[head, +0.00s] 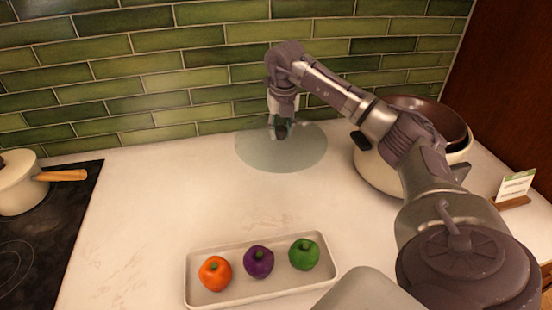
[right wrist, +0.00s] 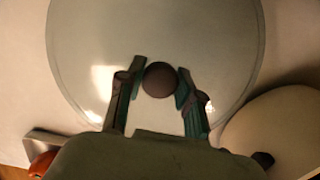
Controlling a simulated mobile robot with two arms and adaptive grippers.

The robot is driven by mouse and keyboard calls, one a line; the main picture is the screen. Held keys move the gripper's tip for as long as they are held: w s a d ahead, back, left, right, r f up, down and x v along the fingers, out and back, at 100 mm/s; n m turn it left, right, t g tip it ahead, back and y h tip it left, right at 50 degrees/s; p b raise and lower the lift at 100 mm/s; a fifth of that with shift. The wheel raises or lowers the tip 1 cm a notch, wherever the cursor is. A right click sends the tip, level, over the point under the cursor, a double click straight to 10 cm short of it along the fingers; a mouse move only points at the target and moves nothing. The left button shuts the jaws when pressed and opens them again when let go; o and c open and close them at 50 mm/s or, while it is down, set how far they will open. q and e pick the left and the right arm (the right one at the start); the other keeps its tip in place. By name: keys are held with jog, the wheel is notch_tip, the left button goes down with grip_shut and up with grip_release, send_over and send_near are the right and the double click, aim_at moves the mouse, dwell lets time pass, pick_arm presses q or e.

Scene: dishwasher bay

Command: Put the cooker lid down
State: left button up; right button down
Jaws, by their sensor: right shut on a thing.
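The cooker lid (head: 256,151) is a round, clear glass disc with a dark round knob, at the back of the white counter near the tiled wall. I cannot tell whether it touches the counter. My right gripper (head: 281,128) is above the lid's middle, its fingers pointing down around the knob. In the right wrist view the lid (right wrist: 215,40) fills much of the picture, and the dark knob (right wrist: 160,79) sits between the two fingertips of my right gripper (right wrist: 158,82). My left gripper is not in view.
The cream cooker (head: 377,172) with a brown bowl (head: 432,112) in it stands right of the lid. A tray (head: 229,296) with orange, purple and green vegetables lies in front. A pot (head: 17,184) sits on the black hob at left. A card stand (head: 514,188) is at right. The middle counter is clear.

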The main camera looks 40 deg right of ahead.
aim_at(282, 136)
notch_tip(282, 136, down, 4)
jog(key=shift+s+f+p, duration=0.1)
jog(key=shift+f+p, duration=0.05)
jog(key=shift+p, duration=0.25)
notch_tip(282, 136, down, 3)
jog(key=shift+f+p, duration=0.1)
jog(key=shift+p, duration=0.25)
jog(key=shift+f, duration=0.2)
jog(key=c, duration=0.7)
grip_release()
jog(key=shift+f, duration=0.15)
jog(key=shift+c, duration=0.2)
